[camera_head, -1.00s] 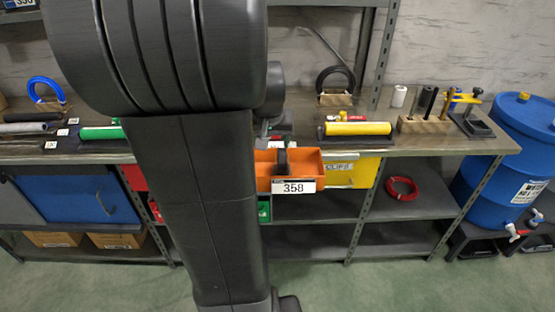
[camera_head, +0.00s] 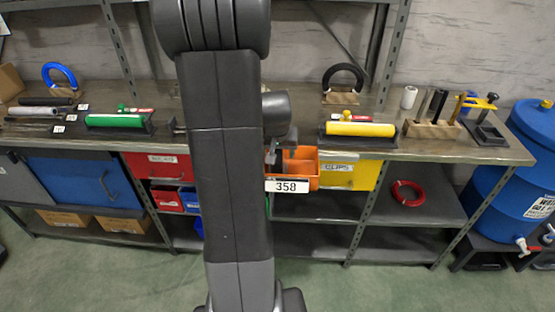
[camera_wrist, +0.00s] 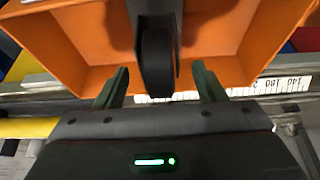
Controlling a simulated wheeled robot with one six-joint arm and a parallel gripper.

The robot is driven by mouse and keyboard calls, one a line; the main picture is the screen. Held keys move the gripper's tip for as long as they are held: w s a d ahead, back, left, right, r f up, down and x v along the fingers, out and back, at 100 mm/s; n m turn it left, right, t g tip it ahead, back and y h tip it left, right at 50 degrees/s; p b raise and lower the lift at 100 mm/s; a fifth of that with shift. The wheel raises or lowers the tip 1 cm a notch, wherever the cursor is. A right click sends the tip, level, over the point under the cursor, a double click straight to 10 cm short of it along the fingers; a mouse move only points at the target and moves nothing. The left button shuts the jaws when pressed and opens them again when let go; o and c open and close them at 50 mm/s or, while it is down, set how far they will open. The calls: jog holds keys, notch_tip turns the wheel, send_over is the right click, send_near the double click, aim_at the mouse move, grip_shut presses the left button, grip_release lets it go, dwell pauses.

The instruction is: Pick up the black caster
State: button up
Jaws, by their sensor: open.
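The black caster (camera_wrist: 155,62) is in the orange bin (camera_wrist: 80,45) in the wrist view, its wheel facing me and its upper part cut off by the frame edge. My gripper (camera_wrist: 160,68) is open, one finger on each side of the wheel with a visible gap to both. I cannot tell how deep the fingertips reach along it. In the head view the orange bin (camera_head: 303,168), labelled 358, sits at the front of the shelf, and my gripper (camera_head: 277,158) is at its left part. The caster is mostly hidden there by my gripper and arm.
A red coil (camera_head: 407,193) lies on the shelf.

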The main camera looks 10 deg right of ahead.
jog(key=shift+f, duration=0.1)
jog(key=shift+c, duration=0.2)
jog(key=c, duration=1.3)
